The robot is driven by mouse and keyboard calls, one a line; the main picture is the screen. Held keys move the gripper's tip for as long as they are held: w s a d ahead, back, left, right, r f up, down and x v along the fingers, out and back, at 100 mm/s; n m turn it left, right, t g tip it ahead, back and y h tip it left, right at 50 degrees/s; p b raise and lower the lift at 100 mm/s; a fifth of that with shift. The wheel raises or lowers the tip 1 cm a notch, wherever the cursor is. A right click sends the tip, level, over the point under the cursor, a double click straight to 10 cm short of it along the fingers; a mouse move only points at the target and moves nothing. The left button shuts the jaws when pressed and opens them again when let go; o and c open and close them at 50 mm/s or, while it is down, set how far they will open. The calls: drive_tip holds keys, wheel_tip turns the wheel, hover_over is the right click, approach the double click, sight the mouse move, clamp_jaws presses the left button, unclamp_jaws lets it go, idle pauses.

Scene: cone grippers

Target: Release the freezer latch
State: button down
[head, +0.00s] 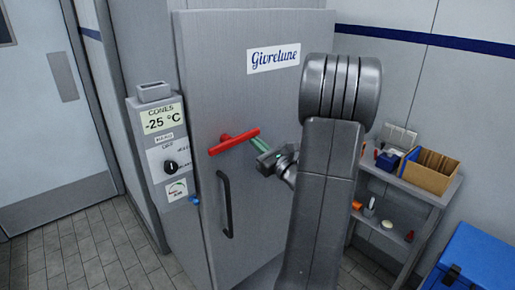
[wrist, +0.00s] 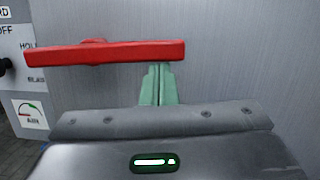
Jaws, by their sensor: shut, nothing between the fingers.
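The freezer door (head: 270,90) is grey, bears a "Givrelune" label and looks shut. A red T-shaped latch handle (head: 234,140) sits on it, its bar tilted in the head view. In the wrist view the red bar (wrist: 110,53) spans the left and middle, nearly level. My gripper (head: 257,141) has pale green fingers and is just right of the latch in the head view. In the wrist view my fingertips (wrist: 157,68) are together and empty, right at the lower edge of the bar's right part. I cannot tell whether they touch it.
A black vertical pull handle (head: 225,204) is below the latch. A control panel (head: 162,122) reading -25 °C stands left of the door. At right are a shelf (head: 410,190) with a cardboard box (head: 429,171) and a blue chest (head: 480,262). Tiled floor is clear at left.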

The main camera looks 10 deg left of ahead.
sight(257, 129)
wheel_tip(257, 129, up, 5)
drive_tip(key=n+g+b, duration=0.1)
drive_tip(key=n+b, duration=0.2)
drive_tip(key=n, duration=0.1)
drive_tip(key=n+g+b, duration=0.1)
drive_tip(key=n+b, duration=0.3)
drive_tip(key=n, duration=0.1)
drive_tip(key=shift+s+a+g+y, duration=0.1)
drive_tip(key=shift+g+y, duration=0.3)
drive_tip(key=shift+s+a+r+n+g+h+b, duration=0.15)
drive_tip(key=shift+s+a+r+n+g+b, duration=0.45)
drive_tip(key=shift+n+b, duration=0.65)
drive_tip(key=shift+s+a+r+n+g+h+b, duration=0.15)
drive_tip(key=shift+s+r+n+b, duration=0.2)
drive_tip(key=shift+r+n+b, duration=0.9)
drive_tip(key=shift+s+a+r+n+g+h+b, duration=0.1)
drive_tip(key=shift+s+a+r+n+g+b, duration=0.35)
drive_tip(key=shift+n, duration=1.35)
drive_tip(key=shift+d+f, duration=0.1)
